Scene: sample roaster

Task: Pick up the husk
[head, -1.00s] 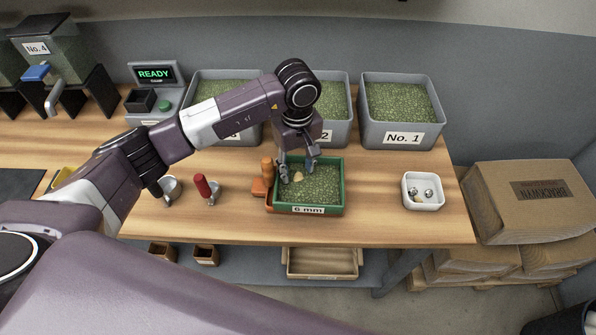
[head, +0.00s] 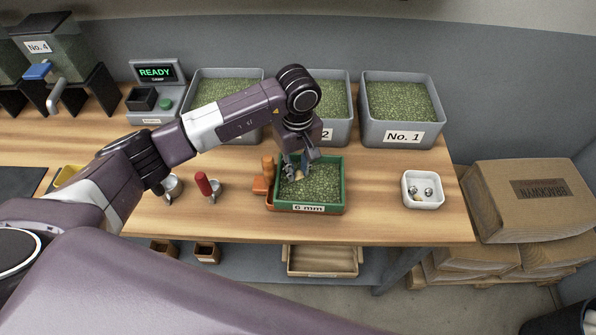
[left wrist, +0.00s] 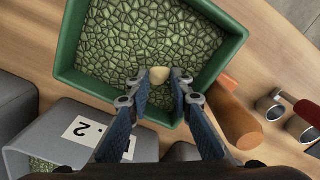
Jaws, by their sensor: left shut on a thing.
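The husk (left wrist: 160,76) is a small pale tan piece among green beans in the left wrist view. It also shows in the head view (head: 299,175), partly hidden by the fingers. My left gripper (left wrist: 160,78) points down into the green 6 mm tray (head: 339,195) and is shut on the husk, with a fingertip at each side of it. The husk is at the level of the beans; I cannot tell whether it is clear of them. The tray's green rim also shows in the left wrist view (left wrist: 66,45). My right gripper is not in view.
A white bowl (head: 423,204) with small bits is to the right. A red-handled scoop (head: 204,185) is to the left. Bare table lies between tray and bowl.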

